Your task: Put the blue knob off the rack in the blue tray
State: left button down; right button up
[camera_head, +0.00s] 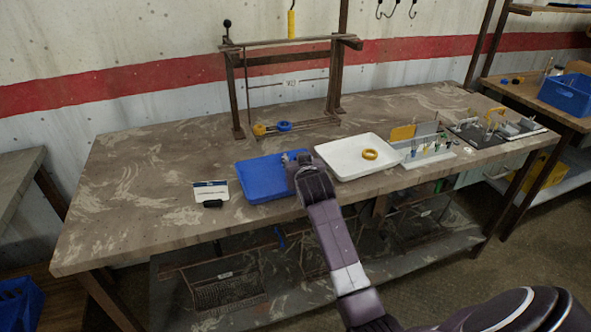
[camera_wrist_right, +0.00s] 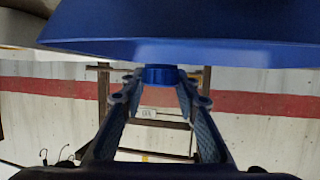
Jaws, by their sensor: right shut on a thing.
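The blue tray (camera_head: 262,182) lies on the workbench, left of the white tray. My right gripper (camera_head: 292,158) is at the right part of the blue tray, reaching in from the front. In the wrist view the right gripper (camera_wrist_right: 158,82) is shut on the blue knob (camera_wrist_right: 159,74), held between its fingertips. The blue tray's side (camera_wrist_right: 190,50) fills the top of that upside-down view, close to the fingers. The knob is too small to make out in the head view. The rack (camera_head: 238,95) stands behind the tray. My left gripper is not in view.
The white tray (camera_head: 345,172) holds a yellow ring (camera_head: 370,154). A white card (camera_head: 211,190) stands left of the blue tray. A blue ring (camera_head: 284,126) and a yellow piece (camera_head: 260,130) lie at the rack's foot. The bench's left part is clear.

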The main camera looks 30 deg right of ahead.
notch_tip(320, 180, down, 4)
jog(key=shift+r, duration=0.1)
jog(key=o, duration=1.1)
jog(key=shift+o, duration=0.2)
jog(key=shift+s+r, duration=0.1)
jog(key=v, duration=1.2)
